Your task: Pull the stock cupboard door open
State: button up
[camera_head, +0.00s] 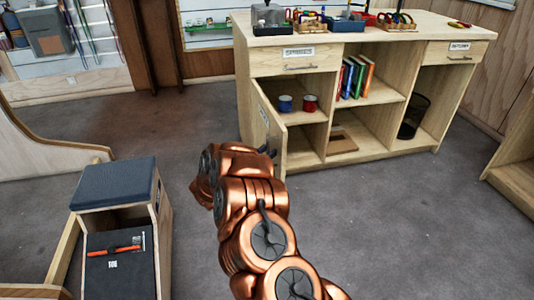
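The stock cupboard door (270,128) is a pale wood panel at the left end of the wooden counter (345,54). It stands open, swung out toward me, with its compartment showing to the right. A small label or handle shows on its outer face. My copper-coloured arm reaches up from the bottom to the door's lower part. Dark tips of my gripper (268,152) show close to the door's outer face. The arm hides most of the gripper, so I cannot tell whether it touches the door or is shut.
A blue mug (285,103) and a red mug (309,104) stand on the shelf inside. Books (354,78) and a black mesh bin (412,117) are in the compartments to the right. A padded bench (114,183) stands at left. Grey floor is clear at right.

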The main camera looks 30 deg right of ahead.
jog(key=v, duration=1.2)
dwell(0.3)
